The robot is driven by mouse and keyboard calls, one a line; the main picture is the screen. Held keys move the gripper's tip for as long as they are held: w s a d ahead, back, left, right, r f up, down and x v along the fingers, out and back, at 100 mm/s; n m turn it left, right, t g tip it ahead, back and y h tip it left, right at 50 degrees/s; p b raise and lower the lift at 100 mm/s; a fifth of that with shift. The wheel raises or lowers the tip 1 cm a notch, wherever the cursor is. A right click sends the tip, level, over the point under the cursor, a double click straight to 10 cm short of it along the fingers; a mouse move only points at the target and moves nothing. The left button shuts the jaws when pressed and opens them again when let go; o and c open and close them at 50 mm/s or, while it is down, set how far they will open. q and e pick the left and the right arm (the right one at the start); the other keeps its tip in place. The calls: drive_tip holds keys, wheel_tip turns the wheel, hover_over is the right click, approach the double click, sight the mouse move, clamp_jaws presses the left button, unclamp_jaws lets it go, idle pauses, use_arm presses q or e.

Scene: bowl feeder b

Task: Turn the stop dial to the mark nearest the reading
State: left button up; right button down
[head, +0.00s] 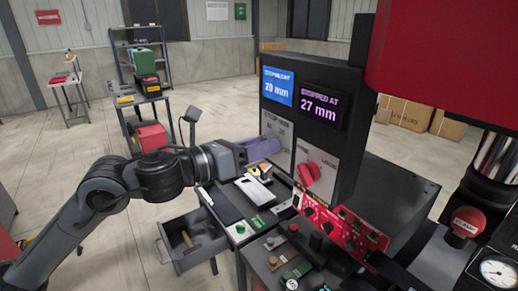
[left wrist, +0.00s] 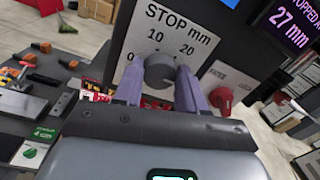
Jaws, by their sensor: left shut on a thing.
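The grey stop dial (left wrist: 160,70) shows in the left wrist view on a plate (left wrist: 152,30) marked "STOP mm", with 10 and 20 legible. Its pointer is not clear, and other marks are hidden by the fingers. My left gripper (left wrist: 160,84) has its purple fingers on either side of the dial, shut on it. In the head view the left gripper (head: 268,147) reaches the panel and hides the dial. A purple display (head: 319,104) reads "STOPPED AT 27 mm". A blue display (head: 278,87) beside it reads 20 mm. My right gripper is not in view.
A red knob (head: 309,174) sits on a plate to the right of the dial. Below are a bench with cards, a red control box (head: 340,222) and an open drawer (head: 190,243). A red housing (head: 440,50) hangs at upper right.

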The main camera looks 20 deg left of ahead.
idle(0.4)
use_arm(q)
drive_tip(key=o, duration=1.1)
drive_tip(key=shift+c, duration=0.2)
drive_tip(key=b+v, duration=0.2)
drive_tip(key=v, duration=0.9)
